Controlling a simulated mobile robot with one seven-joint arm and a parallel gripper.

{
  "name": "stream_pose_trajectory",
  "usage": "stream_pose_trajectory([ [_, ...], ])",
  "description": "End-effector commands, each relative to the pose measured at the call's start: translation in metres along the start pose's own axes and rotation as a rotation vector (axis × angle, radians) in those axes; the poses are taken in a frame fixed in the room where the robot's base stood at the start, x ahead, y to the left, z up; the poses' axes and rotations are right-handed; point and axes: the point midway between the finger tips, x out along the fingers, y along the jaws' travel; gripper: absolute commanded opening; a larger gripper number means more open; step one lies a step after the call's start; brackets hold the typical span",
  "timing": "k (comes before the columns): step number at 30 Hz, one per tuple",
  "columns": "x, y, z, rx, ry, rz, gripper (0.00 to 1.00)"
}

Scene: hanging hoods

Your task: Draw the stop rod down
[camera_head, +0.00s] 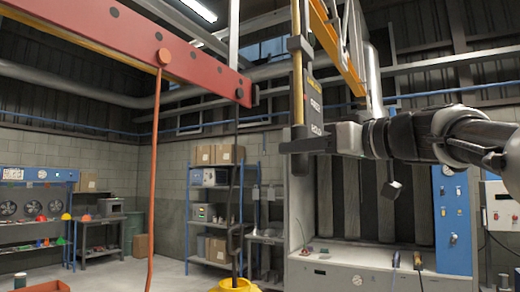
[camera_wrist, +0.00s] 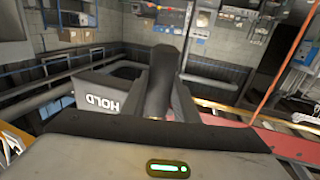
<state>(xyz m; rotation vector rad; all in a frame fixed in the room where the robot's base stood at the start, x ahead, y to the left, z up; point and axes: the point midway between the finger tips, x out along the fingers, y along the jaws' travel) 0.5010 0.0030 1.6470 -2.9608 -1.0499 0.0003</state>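The stop rod (camera_head: 297,85) hangs upright in the middle of the head view, yellowish with dark fittings. A dark plate with lettering (camera_head: 313,105) stands right beside it. My gripper (camera_head: 299,146) comes in from the right, its fingers level with the rod's lower part. In the wrist view, a dark round bar (camera_wrist: 161,80) stands between my fingers, and a grey plate marked HOLD (camera_wrist: 99,103) is to its left. The bar lies close to the fingers, but whether they press on it is unclear. The fingers hide part of the rod.
A dark chain or cable (camera_head: 236,170) hangs left of the rod. A grey bench cabinet (camera_head: 350,277) with a blue panel (camera_head: 452,218) stands below my arm.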

Motion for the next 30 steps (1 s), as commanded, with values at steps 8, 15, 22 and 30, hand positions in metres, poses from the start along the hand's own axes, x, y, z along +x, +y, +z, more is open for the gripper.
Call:
stream_pose_trajectory([
  [8,0.0,0.0,0.004,0.0,0.0,0.001,0.0],
  [15,0.0,0.001,0.037,-0.001,-0.001,0.002,0.0],
  [22,-0.001,0.001,0.065,-0.001,-0.001,0.002,0.0],
  [30,0.0,0.0,0.066,0.001,-0.006,-0.001,0.0],
])
